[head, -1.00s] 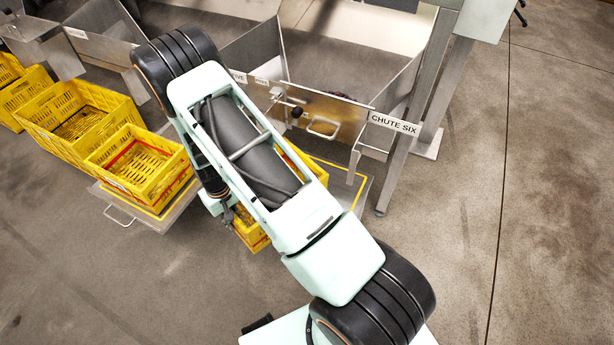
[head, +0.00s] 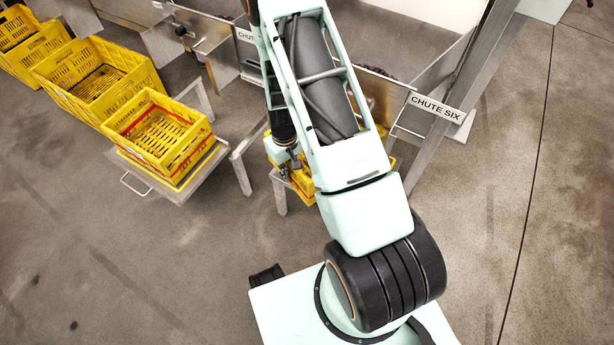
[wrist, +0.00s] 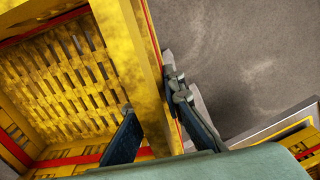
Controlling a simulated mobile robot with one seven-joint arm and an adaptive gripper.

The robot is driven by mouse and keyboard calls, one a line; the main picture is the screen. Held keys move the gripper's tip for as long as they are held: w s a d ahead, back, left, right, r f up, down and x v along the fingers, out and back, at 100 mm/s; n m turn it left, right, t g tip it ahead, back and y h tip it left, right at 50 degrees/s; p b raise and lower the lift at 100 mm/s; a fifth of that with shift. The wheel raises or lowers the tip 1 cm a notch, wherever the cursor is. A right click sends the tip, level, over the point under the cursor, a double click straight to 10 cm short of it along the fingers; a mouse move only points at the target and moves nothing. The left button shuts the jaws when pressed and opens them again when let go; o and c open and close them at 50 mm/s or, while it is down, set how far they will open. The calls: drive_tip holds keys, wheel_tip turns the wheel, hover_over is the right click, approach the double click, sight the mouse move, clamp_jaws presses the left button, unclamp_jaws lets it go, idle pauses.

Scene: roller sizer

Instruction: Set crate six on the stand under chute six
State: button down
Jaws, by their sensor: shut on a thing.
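A yellow crate with a red stripe, taken to be crate six (wrist: 82,75), fills the left of the wrist view, tilted in the picture. My gripper (wrist: 150,105) is shut on its side wall, one finger inside and one outside. In the head view the held crate (head: 302,182) shows only partly beneath my arm; the rest is hidden. Chute six bears a label, CHUTE SIX (head: 437,107), right of my arm. The stand under it is mostly hidden by my arm, and I cannot tell whether the crate touches it.
Another yellow crate (head: 203,126) sits on a neighbouring stand (head: 205,163) to the left. A larger yellow crate (head: 145,72) and more crates are farther left. A steel post (head: 478,75) rises right of chute six. The floor at right is clear.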

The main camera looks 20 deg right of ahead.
sight(306, 171)
drive_tip(key=d, duration=0.2)
drive_tip(key=s+d, duration=0.1)
drive_tip(key=d, duration=0.2)
drive_tip(key=shift+s+b, duration=0.1)
drive_tip(key=shift+b, duration=0.2)
drive_tip(key=shift+f+b, duration=0.65)
drive_tip(key=shift+f, duration=1.1)
drive_tip(key=shift+f, duration=0.2)
drive_tip(key=c, duration=2)
unclamp_jaws()
drive_tip(key=shift+c, duration=0.2)
drive_tip(key=shift+r, duration=0.15)
wheel_tip(306, 171, up, 12)
drive_tip(key=p, duration=0.3)
drive_tip(key=shift+p, duration=0.35)
drive_tip(key=shift+a, duration=0.1)
